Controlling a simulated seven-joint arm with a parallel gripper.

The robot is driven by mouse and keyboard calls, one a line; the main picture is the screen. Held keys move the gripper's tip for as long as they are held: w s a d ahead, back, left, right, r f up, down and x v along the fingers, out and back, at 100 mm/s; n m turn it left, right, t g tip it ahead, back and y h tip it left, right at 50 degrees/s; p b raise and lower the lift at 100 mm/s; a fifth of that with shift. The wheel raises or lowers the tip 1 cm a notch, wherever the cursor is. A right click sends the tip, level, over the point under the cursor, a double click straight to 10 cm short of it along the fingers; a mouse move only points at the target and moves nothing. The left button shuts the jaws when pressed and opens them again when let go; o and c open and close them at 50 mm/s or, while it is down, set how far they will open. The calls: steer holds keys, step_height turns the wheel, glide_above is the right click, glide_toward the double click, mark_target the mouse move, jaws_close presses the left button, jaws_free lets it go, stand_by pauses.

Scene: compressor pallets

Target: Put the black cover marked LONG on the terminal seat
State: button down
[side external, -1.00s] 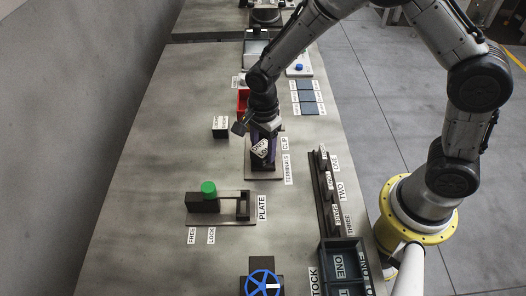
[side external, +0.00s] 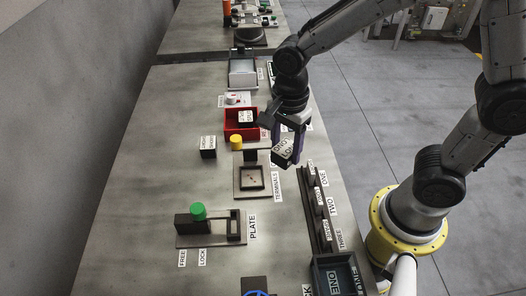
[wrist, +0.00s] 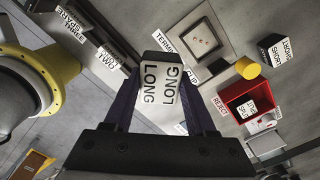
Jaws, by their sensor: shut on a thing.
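My gripper (side external: 287,146) is shut on the black cover marked LONG (side external: 284,151), whose white-labelled face also shows between the fingers in the wrist view (wrist: 162,85). The cover is in the air, to the right of and apart from the terminal seat (side external: 241,190). The seat is a dark square frame with a light inside and small reddish marks; it shows bare in the wrist view (wrist: 185,37). A yellow knob (side external: 236,142) stands by the seat's far end. Another black cover, marked SHORT (wrist: 278,48), sits on the table left of the knob in the side view (side external: 208,154).
A red REJECT bin (side external: 229,131) beyond the seat holds a black labelled block (side external: 246,118). A plate fixture with a green knob (side external: 198,211) stands nearer. A dark rack (side external: 322,212) and stock tray (side external: 316,274) line the right edge. The table's left side is clear.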

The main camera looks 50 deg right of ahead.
steer(key=s+d+r, duration=0.1)
steer(key=s+r, duration=0.1)
steer(key=s, duration=0.3)
steer(key=n, duration=0.9)
glide_above(252, 178)
steer(key=s, duration=0.1)
step_height(252, 178, down, 9)
steer(key=shift+s+d+f, duration=0.1)
steer(key=shift+w+f, duration=0.5)
steer(key=shift+f, duration=0.05)
step_height(252, 178, down, 3)
steer(key=shift+w+f, duration=0.1)
steer(key=shift+f, duration=0.05)
steer(key=shift+f, duration=0.15)
